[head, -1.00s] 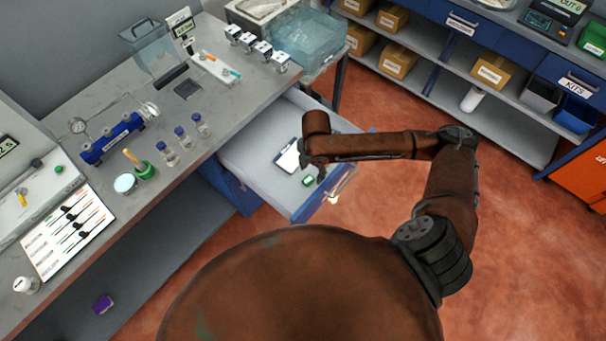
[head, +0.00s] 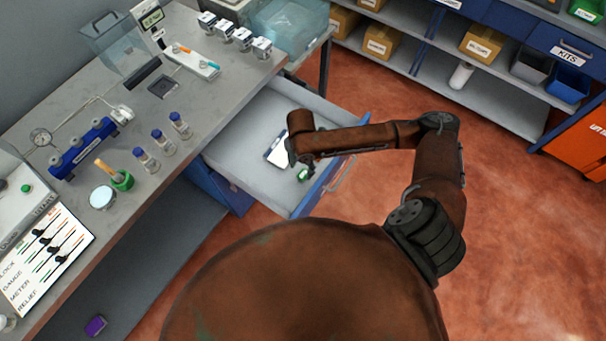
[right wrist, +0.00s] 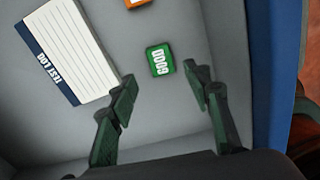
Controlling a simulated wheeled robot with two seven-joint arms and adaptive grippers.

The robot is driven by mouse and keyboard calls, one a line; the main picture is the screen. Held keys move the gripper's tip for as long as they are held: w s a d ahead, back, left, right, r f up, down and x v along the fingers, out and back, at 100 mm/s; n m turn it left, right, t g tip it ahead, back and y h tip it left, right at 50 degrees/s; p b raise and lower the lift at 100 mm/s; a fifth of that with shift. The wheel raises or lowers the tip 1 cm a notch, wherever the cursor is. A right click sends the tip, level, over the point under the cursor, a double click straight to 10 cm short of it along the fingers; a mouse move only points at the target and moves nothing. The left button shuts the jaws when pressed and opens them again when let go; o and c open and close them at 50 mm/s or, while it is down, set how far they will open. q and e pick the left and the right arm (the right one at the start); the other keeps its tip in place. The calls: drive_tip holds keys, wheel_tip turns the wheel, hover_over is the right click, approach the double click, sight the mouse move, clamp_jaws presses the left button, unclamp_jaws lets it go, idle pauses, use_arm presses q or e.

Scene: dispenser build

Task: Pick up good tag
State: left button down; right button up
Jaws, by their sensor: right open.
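The good tag is a small green block with white "GOOD" lettering. In the right wrist view the good tag (right wrist: 160,60) lies flat on the drawer floor, just beyond the fingertips and between their lines. It also shows in the head view (head: 303,175), partly hidden by my arm. My right gripper (right wrist: 160,92) is open and empty, with its two dark fingers spread and pointing at the tag. In the head view my right gripper (head: 293,160) is over the open drawer (head: 236,150), mostly hidden under my wrist. My left gripper is not in view.
A test log card (right wrist: 66,50) lies left of the tag in the drawer, and an orange tag (right wrist: 137,3) lies beyond it. The blue drawer front (right wrist: 280,70) stands close on the right. The workbench (head: 150,200) carries several vials and a blue manifold (head: 85,148).

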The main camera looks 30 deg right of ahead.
sight(303, 174)
drive_tip(key=f, duration=0.3)
drive_tip(key=f+b, duration=0.1)
drive_tip(key=shift+d+f, duration=0.25)
drive_tip(key=shift+d, duration=0.15)
drive_tip(key=shift+c, duration=0.5)
drive_tip(key=c, duration=1)
drive_tip(key=shift+r, duration=0.1)
